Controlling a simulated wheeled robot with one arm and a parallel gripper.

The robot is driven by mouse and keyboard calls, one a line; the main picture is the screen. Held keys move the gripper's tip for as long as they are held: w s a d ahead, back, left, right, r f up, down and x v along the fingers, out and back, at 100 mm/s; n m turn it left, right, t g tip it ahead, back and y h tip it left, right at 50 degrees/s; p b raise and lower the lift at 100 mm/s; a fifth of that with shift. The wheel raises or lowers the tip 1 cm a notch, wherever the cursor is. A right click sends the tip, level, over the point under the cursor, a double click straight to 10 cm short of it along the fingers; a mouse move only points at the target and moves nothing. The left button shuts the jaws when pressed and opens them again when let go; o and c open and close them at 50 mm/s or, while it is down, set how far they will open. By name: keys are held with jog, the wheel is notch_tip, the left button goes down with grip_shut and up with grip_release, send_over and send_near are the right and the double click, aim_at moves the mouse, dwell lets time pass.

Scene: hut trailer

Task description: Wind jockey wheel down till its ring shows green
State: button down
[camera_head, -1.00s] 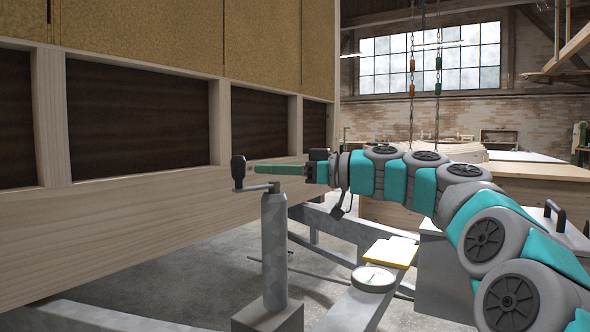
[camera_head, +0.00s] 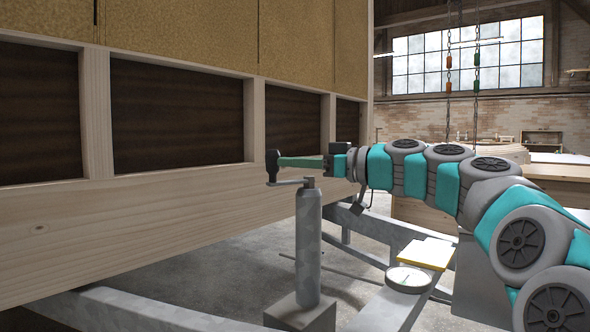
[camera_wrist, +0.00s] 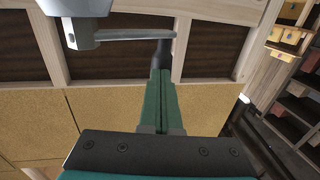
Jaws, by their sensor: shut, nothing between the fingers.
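The jockey wheel's grey post (camera_head: 308,245) stands on a block in front of the wooden trailer wall. A short crank arm (camera_head: 293,182) on its top points left and ends in an upright dark knob (camera_head: 272,163). My gripper (camera_head: 281,161) has long green fingers, shut and empty, with their tips right at the knob. Whether they touch it I cannot tell. In the wrist view the shut fingers (camera_wrist: 162,75) point at the knob (camera_wrist: 162,50), and the crank arm (camera_wrist: 130,35) runs left to the post top. I see no coloured ring; the wheel's foot is hidden.
A round white dial (camera_head: 408,279) and a yellow-edged pad (camera_head: 427,253) sit on the grey drawbar frame (camera_head: 385,308) right of the post. The trailer wall (camera_head: 180,210) is close behind the crank. Chains (camera_head: 476,90) hang at the back.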

jog(key=shift+w+a+m+t+h+b, duration=0.35)
jog(key=shift+a+m+t+h+b, duration=0.1)
jog(key=shift+m+t+h, duration=0.8)
jog(key=shift+w+a+m+t+h+b, duration=0.35)
jog(key=shift+a+m+t+h+b, duration=0.1)
jog(key=shift+m+t+h, duration=0.8)
jog(key=shift+w+a+m+t+h+b, duration=0.4)
jog(key=shift+m+t+h, duration=0.6)
jog(key=shift+t, duration=0.4)
jog(key=shift+w+a+r+p, duration=0.15)
jog(key=shift+w+a+p, duration=0.2)
jog(key=shift+p, duration=0.2)
jog(key=w+m+h+p, duration=0.1)
jog(key=h+p, duration=0.1)
jog(key=m+t+h+p, duration=0.1)
jog(key=h+p, duration=0.1)
jog(key=p, duration=0.1)
jog(key=w+m+t+h+p, duration=0.1)
jog(key=h+p, duration=0.1)
jog(key=p, duration=0.1)
jog(key=shift+w+a+m, duration=0.25)
jog(key=shift+w+m, duration=0.1)
jog(key=shift+m, duration=0.05)
jog(key=shift+w+a+m+h+p, duration=0.15)
jog(key=shift+m+h+p, duration=0.15)
jog(key=shift+h+p, duration=0.2)
